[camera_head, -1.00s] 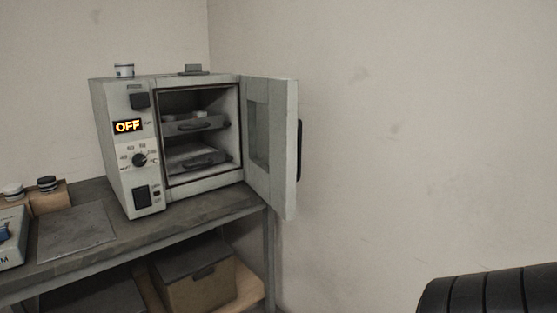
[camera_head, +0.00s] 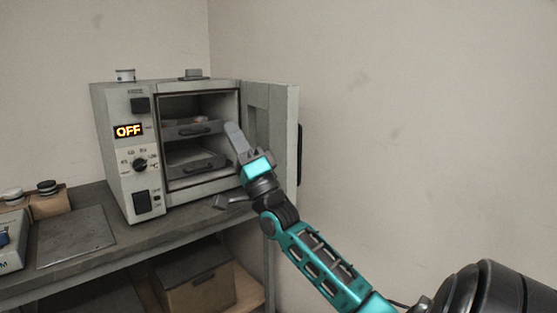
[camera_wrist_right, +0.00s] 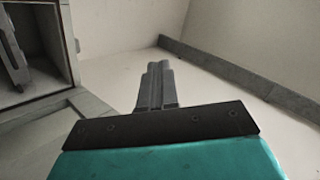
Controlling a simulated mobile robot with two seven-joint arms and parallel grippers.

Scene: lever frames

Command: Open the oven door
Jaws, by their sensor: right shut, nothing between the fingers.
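The small grey oven (camera_head: 122,100) stands on a dark bench, its display reading OFF. Its door (camera_head: 291,140) is swung open on the right side, with a dark handle (camera_head: 300,150) on the outer face. Two drawer-like shelves (camera_head: 195,165) show inside the cavity. My right gripper (camera_head: 235,130) is shut and empty in front of the oven opening, on the inner side of the open door, covering part of the door's lower inner face. Its closed fingers show in the right wrist view (camera_wrist_right: 157,85). My left gripper is not in view.
A flat grey plate (camera_head: 75,235) and small lidded jars (camera_head: 47,187) are on the bench to the left. A box (camera_head: 200,285) sits on the shelf below. A plain wall (camera_head: 430,130) lies to the right, with free space before it.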

